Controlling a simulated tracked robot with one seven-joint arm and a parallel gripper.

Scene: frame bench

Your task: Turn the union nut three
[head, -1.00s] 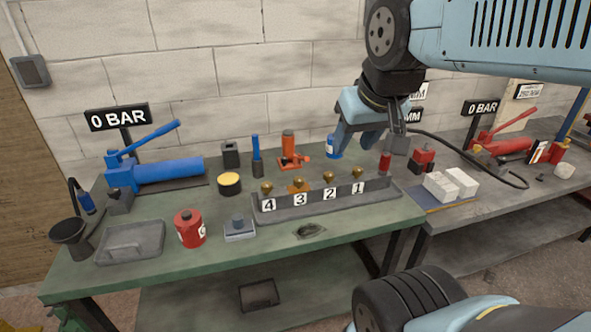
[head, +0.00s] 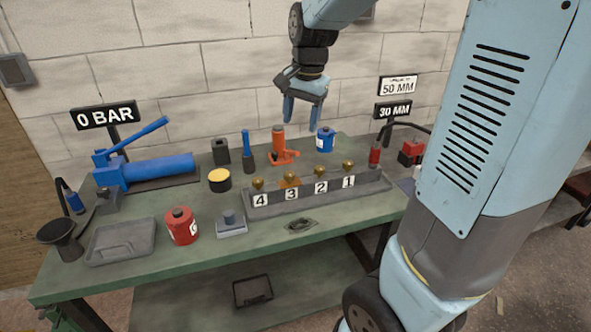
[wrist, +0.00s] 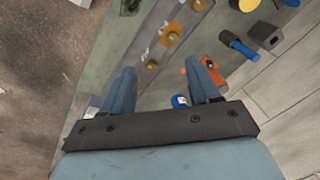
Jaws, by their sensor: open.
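Union nut three (head: 291,178) is a brass knob above the label 3 on a grey tray-like holder (head: 350,196), with an orange patch beside it. Similar brass nuts stand at label 4 (head: 258,184), label 2 (head: 320,172) and label 1 (head: 348,167). My gripper (head: 304,118) is open and empty, hanging fingers down above and behind the row. In the wrist view nut three (wrist: 172,39) shows beside the orange patch, ahead of my open fingers (wrist: 163,68). It is not between them. Nut one is not clear there.
An orange jack (head: 280,148) and a blue can (head: 325,140) stand behind the row, below my gripper. A blue pump (head: 158,170), a red can (head: 181,226) and a grey tray (head: 122,242) are on the left.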

